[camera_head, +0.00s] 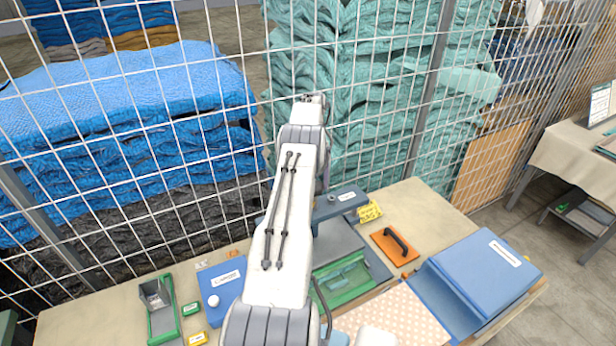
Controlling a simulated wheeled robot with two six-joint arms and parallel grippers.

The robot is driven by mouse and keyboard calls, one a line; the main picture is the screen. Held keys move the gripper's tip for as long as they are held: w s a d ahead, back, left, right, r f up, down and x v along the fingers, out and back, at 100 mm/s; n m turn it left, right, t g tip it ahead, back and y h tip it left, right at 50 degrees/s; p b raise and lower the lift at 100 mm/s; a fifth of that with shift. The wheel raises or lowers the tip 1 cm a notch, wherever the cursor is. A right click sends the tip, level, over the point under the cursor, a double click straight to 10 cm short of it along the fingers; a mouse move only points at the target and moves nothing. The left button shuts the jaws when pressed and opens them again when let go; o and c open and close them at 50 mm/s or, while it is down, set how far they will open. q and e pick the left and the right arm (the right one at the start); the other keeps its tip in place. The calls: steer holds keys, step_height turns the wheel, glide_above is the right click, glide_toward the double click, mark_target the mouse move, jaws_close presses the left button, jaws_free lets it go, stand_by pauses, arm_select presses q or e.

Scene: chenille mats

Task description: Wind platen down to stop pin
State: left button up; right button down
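A press-like device stands in the middle of the table, partly behind my arm. Its dark blue-grey top block (341,203) carries a white label and a small round fitting. Below it are a grey plate (338,240) and a green bed or tray (345,281) with a clear-looking insert. A blue labelled unit with a white knob (214,300) lies left of my arm. I cannot make out which part is the platen, nor any stop pin. One of my arms rises through the middle of the view and hides part of the press. Neither gripper shows.
An orange pad with a black handle (396,246), a yellow packet (369,211), a large blue box (486,268) and a dotted sheet (397,319) lie to the right. A green holder (162,318) and small boxes lie left. A wire mesh fence stands behind the table, before stacked mats.

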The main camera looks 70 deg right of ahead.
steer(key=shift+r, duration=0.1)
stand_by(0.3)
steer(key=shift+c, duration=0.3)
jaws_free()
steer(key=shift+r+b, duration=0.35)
steer(key=shift+b, duration=0.15)
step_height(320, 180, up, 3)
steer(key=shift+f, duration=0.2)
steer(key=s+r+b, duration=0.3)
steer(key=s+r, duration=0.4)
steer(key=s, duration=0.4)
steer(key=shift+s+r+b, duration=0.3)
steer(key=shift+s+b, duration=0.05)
